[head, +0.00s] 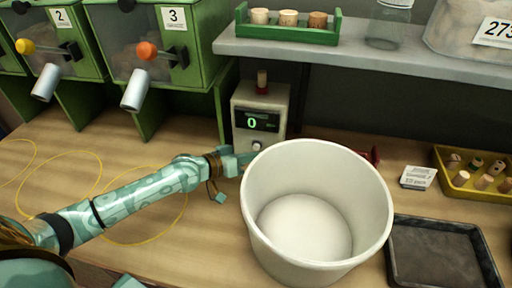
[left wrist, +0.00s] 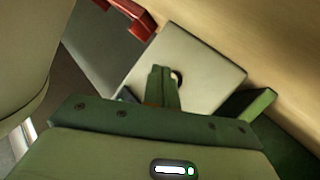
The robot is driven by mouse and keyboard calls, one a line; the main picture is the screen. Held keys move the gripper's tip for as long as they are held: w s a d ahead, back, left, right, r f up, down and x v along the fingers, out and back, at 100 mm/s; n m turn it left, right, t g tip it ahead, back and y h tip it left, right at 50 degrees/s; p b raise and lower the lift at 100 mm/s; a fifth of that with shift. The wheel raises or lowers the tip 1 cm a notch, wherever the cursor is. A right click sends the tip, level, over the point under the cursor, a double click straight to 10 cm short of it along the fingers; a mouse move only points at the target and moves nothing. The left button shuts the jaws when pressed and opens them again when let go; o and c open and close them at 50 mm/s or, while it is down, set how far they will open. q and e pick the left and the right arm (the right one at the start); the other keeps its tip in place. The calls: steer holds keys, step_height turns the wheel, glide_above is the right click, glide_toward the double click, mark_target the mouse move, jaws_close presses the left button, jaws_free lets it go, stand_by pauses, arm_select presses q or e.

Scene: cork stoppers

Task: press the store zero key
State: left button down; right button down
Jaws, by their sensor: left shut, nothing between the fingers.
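A pale counter box (head: 261,98) with a dark display showing a green 0 stands at the back of the bench. A round pale key (head: 256,146) sits on its front below the display; I cannot read a label on it. My left gripper (head: 243,163) is shut and empty, low in front of the box and close to the key. In the left wrist view the shut fingers (left wrist: 163,86) lie over a pale panel (left wrist: 212,72), and partly cover a dark round spot on it. I cannot tell whether they touch. My right gripper is not in view.
A large white bucket (head: 378,215) stands just right of my left gripper. A black tray (head: 440,258), a yellow cork tray (head: 466,189) and a small card (head: 418,177) lie further right. Green dispensers (head: 205,60) stand at the back left. Bench at the left is mostly clear, with yellow outlines.

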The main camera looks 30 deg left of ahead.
arm_select(q)
steer(key=s+p, duration=0.2)
steer(key=s+d, duration=0.1)
steer(key=shift+s+r+p, duration=0.2)
steer(key=shift+r+p, duration=0.05)
steer(key=shift+p, duration=0.15)
steer(key=shift+s+d+f+p, duration=0.15)
steer(key=shift+s+p, duration=0.25)
steer(key=shift+s, duration=0.3)
steer(key=shift+f, duration=0.1)
